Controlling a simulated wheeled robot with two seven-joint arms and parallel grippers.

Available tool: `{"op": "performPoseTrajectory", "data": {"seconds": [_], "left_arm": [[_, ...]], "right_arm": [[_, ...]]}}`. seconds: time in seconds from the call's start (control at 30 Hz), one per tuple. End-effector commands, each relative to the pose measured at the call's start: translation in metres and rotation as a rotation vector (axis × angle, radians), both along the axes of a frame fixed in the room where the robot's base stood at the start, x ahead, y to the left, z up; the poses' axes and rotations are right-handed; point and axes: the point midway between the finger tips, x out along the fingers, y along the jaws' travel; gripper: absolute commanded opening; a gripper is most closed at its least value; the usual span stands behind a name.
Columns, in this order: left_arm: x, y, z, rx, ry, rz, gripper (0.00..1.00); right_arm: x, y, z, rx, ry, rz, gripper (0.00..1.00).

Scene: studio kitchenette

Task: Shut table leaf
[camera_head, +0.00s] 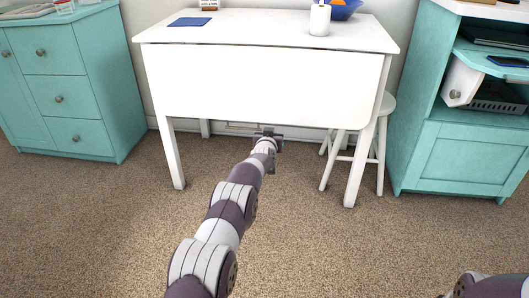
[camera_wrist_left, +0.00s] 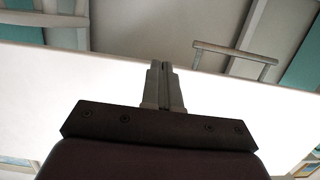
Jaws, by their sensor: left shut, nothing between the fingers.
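The white table (camera_head: 255,24) stands ahead against the wall. Its white leaf (camera_head: 262,86) hangs down across the front, below the near edge of the top. The leaf also fills much of the left wrist view as a broad pale panel (camera_wrist_left: 60,100). My left gripper (camera_head: 268,134) is at the leaf's lower edge, near the middle of its width. In the left wrist view its two fingers (camera_wrist_left: 164,80) are together and empty, with their tips over the leaf's edge; I cannot tell whether they touch it. My right gripper is out of view; only part of that arm shows at bottom right.
A blue bowl (camera_head: 343,10), a white cup (camera_head: 319,20) and a blue cloth or card (camera_head: 190,22) are on the tabletop. A white stool (camera_head: 381,140) stands by the right table leg. Teal cabinets stand left (camera_head: 75,90) and right (camera_head: 465,150). The carpet in front is clear.

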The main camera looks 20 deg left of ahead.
Motion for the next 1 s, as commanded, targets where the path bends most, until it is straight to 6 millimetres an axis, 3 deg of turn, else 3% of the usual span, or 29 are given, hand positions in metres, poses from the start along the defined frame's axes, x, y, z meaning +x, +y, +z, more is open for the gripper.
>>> {"op": "performPoseTrajectory", "data": {"seconds": [0.23,0.5,0.8,0.87,0.97,1.0], "left_arm": [[-0.024,-0.007,-0.003,-0.001,0.012,-0.001,0.00],[-0.078,-0.020,-0.023,-0.004,0.014,-0.003,0.00],[-0.096,-0.024,-0.036,-0.008,0.018,-0.002,0.00],[-0.098,-0.026,-0.045,-0.022,0.061,-0.007,0.00],[-0.118,-0.032,-0.084,-0.056,0.208,-0.017,0.00],[-0.134,-0.036,-0.104,-0.076,0.296,-0.021,0.00]], "right_arm": [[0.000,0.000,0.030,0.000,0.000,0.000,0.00],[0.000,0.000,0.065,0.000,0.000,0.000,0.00],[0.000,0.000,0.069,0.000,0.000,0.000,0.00],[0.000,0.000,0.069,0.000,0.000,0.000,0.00],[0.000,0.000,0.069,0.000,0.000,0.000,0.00],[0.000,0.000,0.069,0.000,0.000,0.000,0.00]]}}
